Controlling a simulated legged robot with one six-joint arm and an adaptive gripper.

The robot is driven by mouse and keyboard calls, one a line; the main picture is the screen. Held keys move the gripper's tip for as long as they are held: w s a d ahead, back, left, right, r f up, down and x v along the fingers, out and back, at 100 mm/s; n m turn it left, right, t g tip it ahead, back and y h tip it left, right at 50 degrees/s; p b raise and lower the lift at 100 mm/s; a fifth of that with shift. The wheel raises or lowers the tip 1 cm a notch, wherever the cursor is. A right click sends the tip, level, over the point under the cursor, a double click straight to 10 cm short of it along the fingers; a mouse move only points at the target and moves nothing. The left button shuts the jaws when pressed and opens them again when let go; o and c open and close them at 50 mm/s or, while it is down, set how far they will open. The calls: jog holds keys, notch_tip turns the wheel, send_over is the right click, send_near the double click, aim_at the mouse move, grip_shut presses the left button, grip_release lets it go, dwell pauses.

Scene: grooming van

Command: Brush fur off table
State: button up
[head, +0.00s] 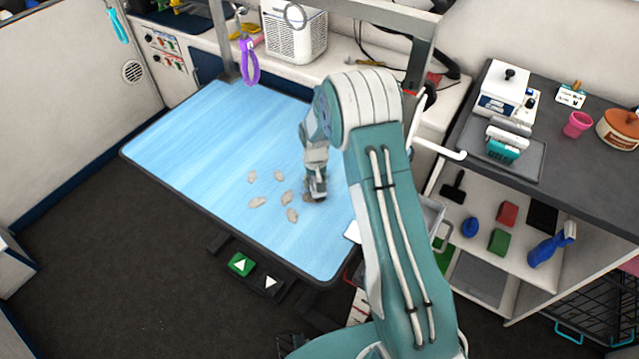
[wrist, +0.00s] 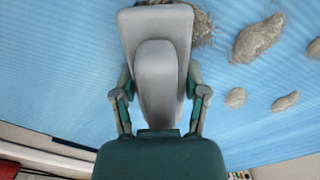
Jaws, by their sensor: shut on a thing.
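The grooming table (head: 190,150) has a light blue top with a dark rim. Several beige-grey fur tufts (head: 257,202) lie in a loose group near its middle; they also show in the wrist view (wrist: 257,38). My gripper (head: 315,170) is shut on a grey brush (wrist: 160,75), seen from its back in the wrist view. The brush is low over the table, just right of the tufts. One tuft (wrist: 203,27) is partly hidden by the brush head. The bristles are hidden, so I cannot tell if they touch the top.
Green and black arrow pedals (head: 240,264) sit at the table's front edge. A purple loop (head: 249,62) hangs from the metal frame over the back edge. A shelf unit (head: 590,185) with bottles and tools stands to the right. The table's left part is clear.

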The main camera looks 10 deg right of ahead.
aim_at(304, 189)
jog(key=shift+w+a+f, duration=0.15)
jog(key=shift+w+a, duration=1.75)
jog(key=shift+w+a+f, duration=0.1)
jog(key=shift+w+a, duration=1.75)
jog(key=shift+w, duration=0.05)
jog(key=shift+w+a+r, duration=0.15)
jog(key=shift+w+a, duration=0.9)
jog(key=shift+w+a+r, duration=0.1)
jog(key=shift+w+a, duration=0.9)
jog(key=shift+a, duration=0.05)
jog(key=shift+w+a+f, duration=0.15)
jog(key=shift+w+a, duration=0.95)
jog(key=shift+w, duration=0.05)
jog(key=shift+s+a, duration=0.55)
jog(key=shift+a, duration=0.1)
jog(key=shift+s+d, duration=2.4)
jog(key=shift+d, duration=0.05)
jog(key=shift+s+d, duration=1.15)
jog(key=shift+s, duration=0.05)
jog(key=shift+s+d, duration=3.65)
